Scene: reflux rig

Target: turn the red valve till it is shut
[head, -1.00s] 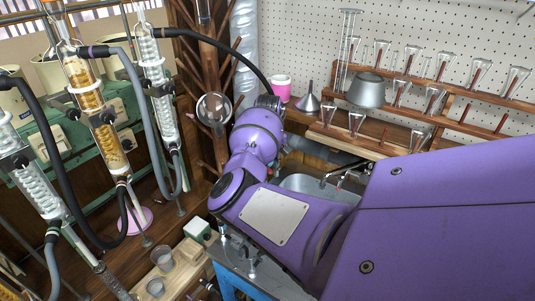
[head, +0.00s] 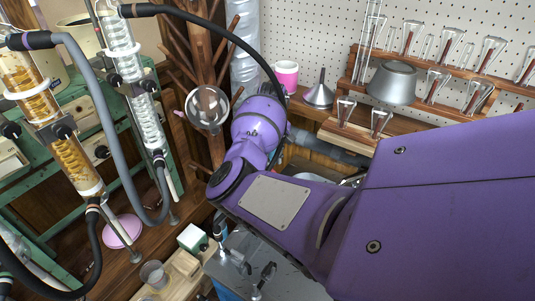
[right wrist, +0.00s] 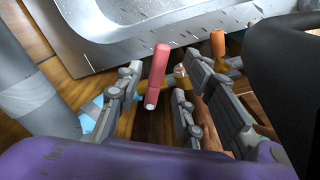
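The red valve's handle (right wrist: 157,78) is a red bar with a pale round end, seen in the right wrist view beside a brass-coloured pipe. My right gripper (right wrist: 162,82) is open, with its grey fingers on either side of the red handle. I see a gap between the handle and the left finger; contact on the other side cannot be told. In the head view my purple right arm (head: 275,200) covers the valve and the gripper's fingers. My left gripper is not in view.
An orange handle (right wrist: 218,46) stands close to the right fingers. A metal sink (right wrist: 150,25) edges the space above the valve. A grey pipe (right wrist: 35,95) lies left. In the head view, glass columns (head: 130,80) with hoses stand left and a flask rack (head: 430,95) stands right.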

